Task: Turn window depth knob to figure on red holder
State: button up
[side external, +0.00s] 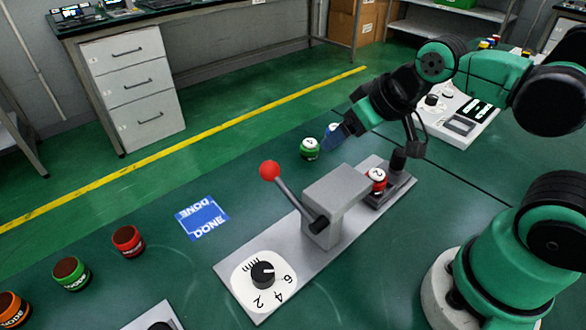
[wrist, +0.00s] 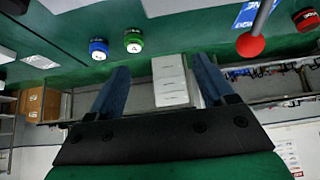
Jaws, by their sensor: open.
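The window depth knob (side external: 263,274) is a black knob on a white dial (side external: 248,291) marked 2, 4 and 6, at the near end of the grey base plate (side external: 230,267). Its pale mark seems to point toward the 6 side. The red holder (side external: 377,186) has a white top with a figure that looks like 2. It sits at the plate's far end, beyond the grey block. My gripper (side external: 340,137) is in the air near the green holder, away from the knob. In the wrist view my gripper (wrist: 162,64) has its blue fingers spread with nothing between them.
A lever with a red ball (side external: 270,170) rises beside the grey block (side external: 336,200). Green (side external: 309,152) and blue (side external: 332,128) holders stand behind the plate. A blue DONE card (side external: 203,217) and red, green and orange jars lie left. The table between card and plate is clear.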

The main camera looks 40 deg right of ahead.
notch_tip(320, 180, up, 5)
jog(key=n+g, duration=0.7)
jog(key=n, duration=1)
send_over(263, 270)
notch_tip(263, 270, down, 11)
jog(key=shift+f, duration=3.2)
grip_shut()
